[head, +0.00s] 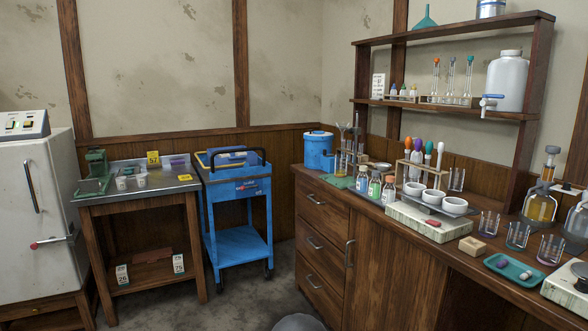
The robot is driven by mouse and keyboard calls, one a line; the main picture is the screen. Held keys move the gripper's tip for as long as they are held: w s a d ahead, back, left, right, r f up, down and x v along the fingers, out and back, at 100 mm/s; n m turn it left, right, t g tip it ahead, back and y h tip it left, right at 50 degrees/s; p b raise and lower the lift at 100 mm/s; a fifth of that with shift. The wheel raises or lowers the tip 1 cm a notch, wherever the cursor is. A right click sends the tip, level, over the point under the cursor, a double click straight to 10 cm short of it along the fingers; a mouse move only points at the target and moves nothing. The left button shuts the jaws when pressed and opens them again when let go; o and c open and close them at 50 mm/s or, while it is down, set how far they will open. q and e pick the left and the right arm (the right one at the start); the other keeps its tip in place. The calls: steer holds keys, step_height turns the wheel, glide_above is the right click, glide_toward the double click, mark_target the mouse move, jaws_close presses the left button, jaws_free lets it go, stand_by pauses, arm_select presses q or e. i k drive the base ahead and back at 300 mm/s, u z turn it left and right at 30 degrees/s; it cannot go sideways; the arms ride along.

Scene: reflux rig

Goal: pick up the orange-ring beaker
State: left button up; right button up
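Several small clear glass beakers stand on the wooden counter at the right of the head view. Three stand near the front edge: a left one (489,225), a middle one (517,236) and a right one (550,249). Another clear beaker (456,180) stands farther back, behind the white mortars. The coloured marks on them are too small for me to tell which beaker has the orange ring. Neither of my grippers is in view.
A teal tray (513,271) with small items and a wooden block (472,246) lie close to the front beakers. Round flasks (540,207) stand behind at the right.

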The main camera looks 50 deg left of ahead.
mark_target(341, 160)
steer(key=z, duration=1.25)
steer(key=i, duration=0.1)
steer(key=u, duration=2.35)
steer(key=k, duration=0.55)
steer(key=u, duration=0.4)
steer(key=i, duration=0.55)
steer(key=z, duration=0.25)
